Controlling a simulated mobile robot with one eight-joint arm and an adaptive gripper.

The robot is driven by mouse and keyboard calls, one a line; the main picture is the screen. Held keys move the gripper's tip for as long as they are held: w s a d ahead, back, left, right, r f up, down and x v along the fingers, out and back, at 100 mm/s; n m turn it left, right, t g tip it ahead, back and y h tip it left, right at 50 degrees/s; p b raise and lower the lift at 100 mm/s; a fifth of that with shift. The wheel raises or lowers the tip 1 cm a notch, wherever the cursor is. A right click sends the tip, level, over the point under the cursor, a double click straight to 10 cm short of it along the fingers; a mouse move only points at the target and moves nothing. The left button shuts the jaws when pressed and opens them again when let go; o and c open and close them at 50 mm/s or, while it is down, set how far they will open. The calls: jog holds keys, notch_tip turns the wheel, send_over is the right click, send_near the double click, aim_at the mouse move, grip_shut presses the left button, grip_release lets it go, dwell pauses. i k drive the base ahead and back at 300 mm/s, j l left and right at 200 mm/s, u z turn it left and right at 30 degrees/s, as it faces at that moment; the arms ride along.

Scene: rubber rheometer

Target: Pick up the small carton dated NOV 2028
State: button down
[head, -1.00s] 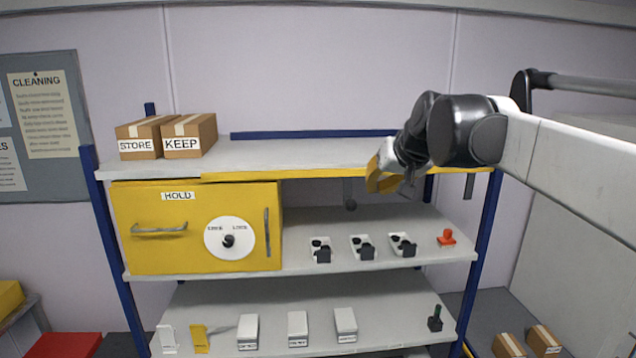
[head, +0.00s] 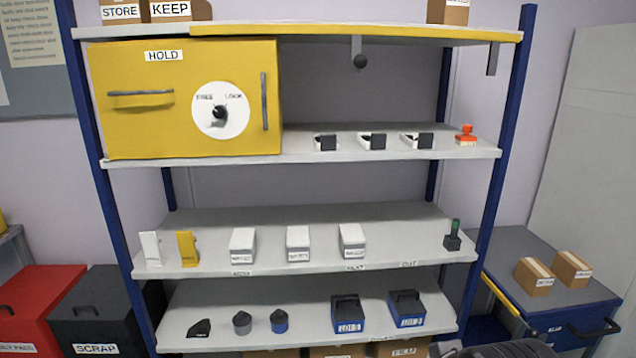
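Two small brown cartons, a left one (head: 534,276) and a right one (head: 571,269), sit side by side on a grey-topped cart (head: 515,250) at the right. Each has a pale tape strip and a white label too small to read. Three white boxes, left (head: 242,243), middle (head: 298,242) and right (head: 352,239), stand on a lower shelf; their labels are also unreadable. I cannot tell which item is dated NOV 2028. My gripper is not in view; only dark parts, apparently of my arm, show at the bottom edge right of centre.
The shelf rack (head: 400,204) fills the middle, with a yellow HOLD cabinet (head: 130,125) at upper left. A red bin (head: 38,300) and a black SCRAP bin (head: 95,310) stand at lower left. The cart top around the cartons is clear.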

aim_at(531, 274)
jog(key=k+l+z, duration=0.1)
jog(key=l+z, duration=0.4)
jog(key=l, duration=0.15)
jog(key=l+z, duration=0.5)
jog(key=l, duration=0.15)
